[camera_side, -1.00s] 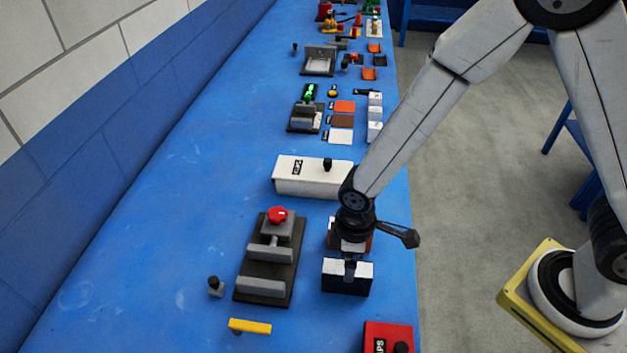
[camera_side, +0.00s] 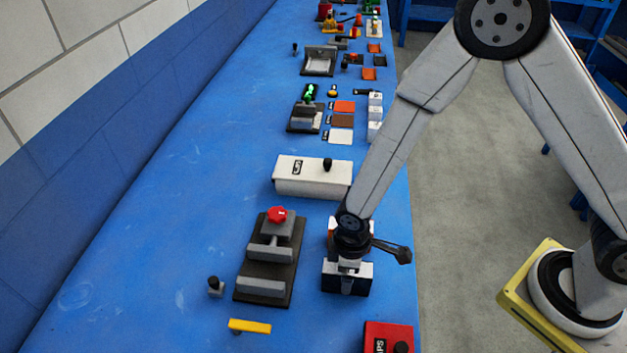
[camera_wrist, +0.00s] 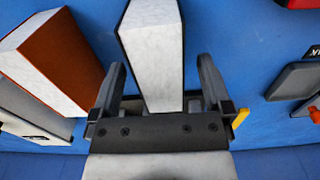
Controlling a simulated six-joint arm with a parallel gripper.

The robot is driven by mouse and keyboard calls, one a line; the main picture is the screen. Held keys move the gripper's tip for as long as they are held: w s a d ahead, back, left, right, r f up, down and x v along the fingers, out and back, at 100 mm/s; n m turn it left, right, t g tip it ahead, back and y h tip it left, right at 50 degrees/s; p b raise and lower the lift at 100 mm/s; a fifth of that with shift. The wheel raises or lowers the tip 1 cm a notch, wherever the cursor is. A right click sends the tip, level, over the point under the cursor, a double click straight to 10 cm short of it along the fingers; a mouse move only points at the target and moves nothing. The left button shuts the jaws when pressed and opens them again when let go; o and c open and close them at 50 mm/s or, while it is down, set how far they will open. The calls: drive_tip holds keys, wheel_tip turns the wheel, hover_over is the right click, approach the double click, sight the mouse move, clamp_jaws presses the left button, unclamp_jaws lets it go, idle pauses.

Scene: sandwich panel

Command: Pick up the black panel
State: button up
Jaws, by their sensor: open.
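The black panel (camera_side: 333,284) is a block with a white top and a dark front face, standing on the blue table in the side view. In the wrist view the same panel (camera_wrist: 152,52) shows its pale top between my two fingers. My gripper (camera_wrist: 163,75) is open, with one finger on each side of the panel and blue table visible in the gaps. In the side view my gripper (camera_side: 347,284) is low over the panel and hides part of its middle.
An orange-sided block with a white top (camera_wrist: 50,60) stands close beside the panel. A fixture with a red knob (camera_side: 277,214) is to the left, a white box (camera_side: 300,177) behind, and a red box (camera_side: 388,338) in front. Clear blue table lies further left.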

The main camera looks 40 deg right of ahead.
clamp_jaws()
idle(0.3)
drive_tip(key=shift+r, duration=0.1)
drive_tip(key=shift+r, duration=4.95)
drive_tip(key=w+a, duration=1.1)
drive_tip(key=a, duration=0.1)
drive_tip(key=shift+w+a+r, duration=0.15)
drive_tip(key=shift+w+r, duration=0.25)
drive_tip(key=shift+r, duration=0.05)
